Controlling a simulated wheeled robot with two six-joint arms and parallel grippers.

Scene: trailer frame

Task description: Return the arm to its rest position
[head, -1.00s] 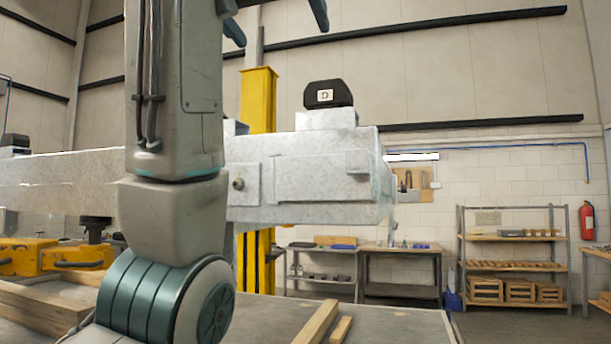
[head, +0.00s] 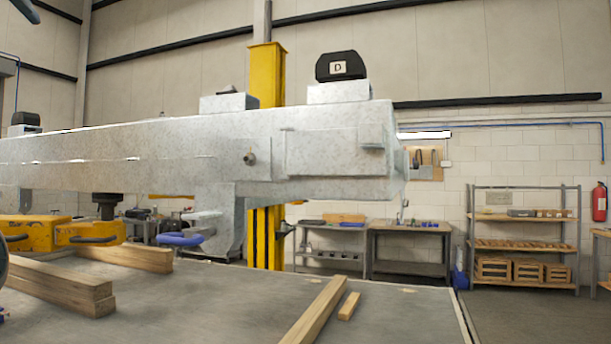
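A dark fingertip of my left gripper (head: 26,11) shows at the top left corner of the head view, high above the long grey steel trailer frame (head: 200,152) and apart from it. The rest of this gripper is outside the picture, so its opening does not show. A small dark part of my arm shows at the left edge. My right gripper is not in view.
Below are a yellow fixture (head: 95,234), timber beams (head: 130,257) and a grey worktop (head: 220,305). Shelves (head: 523,243) stand at the back right.

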